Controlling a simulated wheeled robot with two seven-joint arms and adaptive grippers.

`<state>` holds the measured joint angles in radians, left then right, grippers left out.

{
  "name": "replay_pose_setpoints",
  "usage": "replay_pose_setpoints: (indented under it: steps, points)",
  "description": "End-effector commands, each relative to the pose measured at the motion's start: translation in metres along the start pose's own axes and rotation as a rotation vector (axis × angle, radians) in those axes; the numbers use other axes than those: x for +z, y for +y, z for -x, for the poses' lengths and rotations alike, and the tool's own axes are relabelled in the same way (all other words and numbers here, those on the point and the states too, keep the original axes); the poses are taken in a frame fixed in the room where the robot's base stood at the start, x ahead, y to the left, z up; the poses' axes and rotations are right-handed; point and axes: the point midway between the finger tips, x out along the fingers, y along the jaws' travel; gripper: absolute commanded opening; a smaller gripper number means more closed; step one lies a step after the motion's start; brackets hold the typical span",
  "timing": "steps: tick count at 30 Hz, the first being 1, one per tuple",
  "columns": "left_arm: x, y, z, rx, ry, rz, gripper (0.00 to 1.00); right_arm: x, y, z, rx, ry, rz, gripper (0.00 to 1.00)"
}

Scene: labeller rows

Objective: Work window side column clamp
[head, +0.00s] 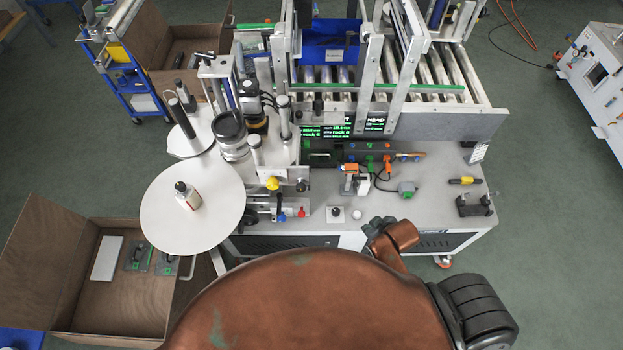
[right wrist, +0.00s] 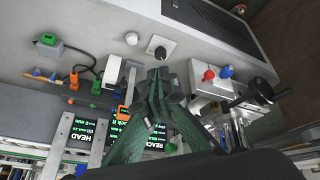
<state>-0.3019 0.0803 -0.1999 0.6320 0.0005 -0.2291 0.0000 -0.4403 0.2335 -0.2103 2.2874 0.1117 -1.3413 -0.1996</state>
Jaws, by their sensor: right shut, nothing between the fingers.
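I cannot tell for sure which part is the window side column clamp. Candidates are a metal bracket with a yellow knob (head: 272,183) beside the labeller's columns, and a small metal block with an orange top (head: 350,168) on the bench. My right gripper (head: 378,226) is partly visible at the bench's front edge. In the right wrist view its dark green fingers (right wrist: 158,78) are shut and empty, their tips close to a black knob on a white plate (right wrist: 158,50). Contact cannot be told. My left gripper is not in view.
Red and blue knobs (right wrist: 208,75) and a black handwheel (right wrist: 263,90) sit right of the fingers in the wrist view. A roller conveyor (head: 455,75) runs behind. An open wooden crate (head: 40,270) stands at left.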

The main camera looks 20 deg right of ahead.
Motion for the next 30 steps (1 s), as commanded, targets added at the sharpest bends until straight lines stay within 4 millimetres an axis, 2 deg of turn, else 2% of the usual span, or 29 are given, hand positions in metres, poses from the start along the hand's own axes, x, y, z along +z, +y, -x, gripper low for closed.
replay_pose_setpoints:
  steps: [1, 3, 7, 12, 15, 20, 30]
  points:
    - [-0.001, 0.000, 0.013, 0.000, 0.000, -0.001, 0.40, -0.039, -0.001, 0.007, -0.017, 0.064, 0.127, 0.00]
    - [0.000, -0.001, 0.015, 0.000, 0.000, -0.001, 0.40, -0.076, -0.010, -0.003, -0.042, 0.144, 0.294, 0.00]
    - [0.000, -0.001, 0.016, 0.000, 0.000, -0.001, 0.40, -0.130, -0.022, -0.025, -0.064, 0.273, 0.568, 0.00]
    - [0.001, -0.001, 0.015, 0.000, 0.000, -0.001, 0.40, -0.177, -0.024, -0.049, -0.055, 0.399, 0.846, 0.00]
    - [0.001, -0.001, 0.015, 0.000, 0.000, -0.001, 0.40, -0.192, -0.021, -0.056, -0.042, 0.442, 0.942, 0.00]
    - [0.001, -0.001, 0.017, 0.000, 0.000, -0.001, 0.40, -0.202, -0.022, -0.067, -0.035, 0.465, 0.985, 0.00]
    - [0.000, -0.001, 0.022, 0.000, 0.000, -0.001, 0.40, -0.223, -0.036, -0.118, -0.036, 0.464, 0.981, 0.00]
